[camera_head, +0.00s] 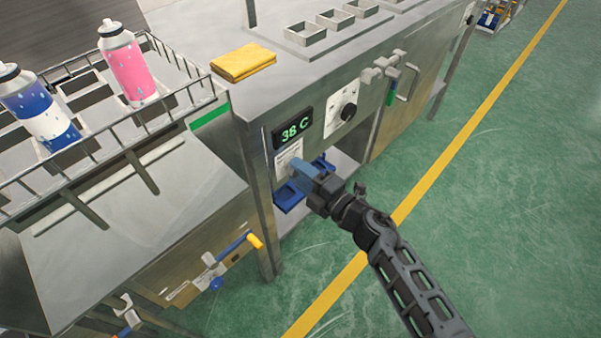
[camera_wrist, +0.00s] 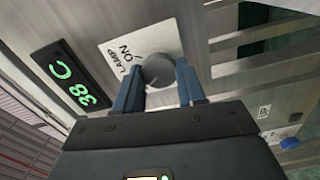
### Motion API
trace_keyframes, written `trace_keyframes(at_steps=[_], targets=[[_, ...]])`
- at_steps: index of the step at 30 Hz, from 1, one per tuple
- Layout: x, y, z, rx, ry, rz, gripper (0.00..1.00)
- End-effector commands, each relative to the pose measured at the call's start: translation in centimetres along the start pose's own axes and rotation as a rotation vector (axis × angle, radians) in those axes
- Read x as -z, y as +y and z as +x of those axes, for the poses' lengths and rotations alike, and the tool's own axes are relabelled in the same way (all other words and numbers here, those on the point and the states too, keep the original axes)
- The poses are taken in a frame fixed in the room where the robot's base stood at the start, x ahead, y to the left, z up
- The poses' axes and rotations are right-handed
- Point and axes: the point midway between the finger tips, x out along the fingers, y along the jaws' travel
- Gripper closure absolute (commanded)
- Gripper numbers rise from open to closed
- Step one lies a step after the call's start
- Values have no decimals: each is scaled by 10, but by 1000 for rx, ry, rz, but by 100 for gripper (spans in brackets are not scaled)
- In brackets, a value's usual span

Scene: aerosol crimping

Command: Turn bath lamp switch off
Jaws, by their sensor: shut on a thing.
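The lamp switch is a round grey knob (camera_wrist: 158,70) on a white plate (camera_wrist: 140,42) that reads LAMP and ON in the wrist view. My gripper (camera_wrist: 158,84) has its two blue fingers on either side of the knob, shut on it. In the head view my gripper (camera_head: 302,172) reaches the bath's front panel at the white lamp plate (camera_head: 287,156), below the green temperature display (camera_head: 292,131). There the knob itself is hidden behind the fingers. The display reads 38 C and also shows in the wrist view (camera_wrist: 70,80).
A second white plate with a black dial (camera_head: 349,112) is right of the display. A wire rack (camera_head: 215,107) with a pink bottle (camera_head: 128,68) and a blue-white bottle (camera_head: 40,108) stands left. Green floor is open at right.

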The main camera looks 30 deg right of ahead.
Motion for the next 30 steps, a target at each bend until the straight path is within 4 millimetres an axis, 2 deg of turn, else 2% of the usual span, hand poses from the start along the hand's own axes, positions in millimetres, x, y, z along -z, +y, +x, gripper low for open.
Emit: trace_keyframes(at_steps=[1,2,9,19,30], targets=[[0,-1,-1,2,0,-1,91],[0,-1,-1,2,0,-1,60],[0,-1,0,1,0,0,37],[0,-1,-5,2,-1,0,35],[0,-1,-60,3,-1,0,35]])
